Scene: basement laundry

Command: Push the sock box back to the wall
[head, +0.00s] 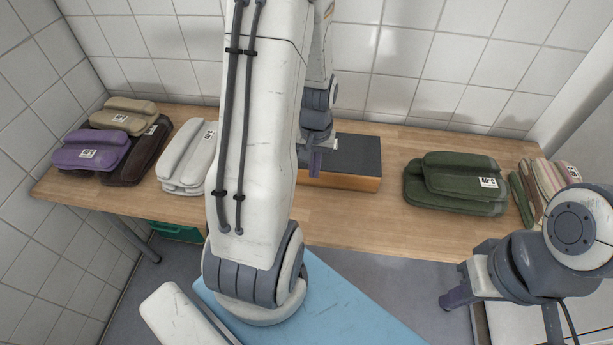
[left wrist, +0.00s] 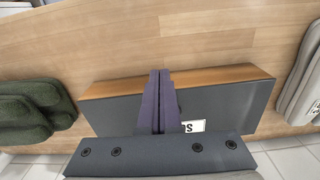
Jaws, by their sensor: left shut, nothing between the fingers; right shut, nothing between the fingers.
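The sock box (head: 355,158) has a dark grey top and an orange-brown wooden front. It stands on the wooden counter (head: 350,220), near the tiled back wall. My left arm hides its left part in the head view. In the left wrist view the box (left wrist: 230,100) shows a white label, partly covered by my gripper. My left gripper (head: 315,168) is shut and empty, its purple fingers over the box's top near the front edge; I cannot tell whether they touch it. The fingers also show in the left wrist view (left wrist: 160,78). My right gripper (head: 452,300) is shut and empty, in front of the counter.
Folded green cloth (head: 455,183) lies right of the box, striped cloth (head: 545,185) further right. White cloth (head: 187,157) lies to the left, with purple (head: 85,150), tan and dark brown stacks beyond. The counter is bare in front of the box.

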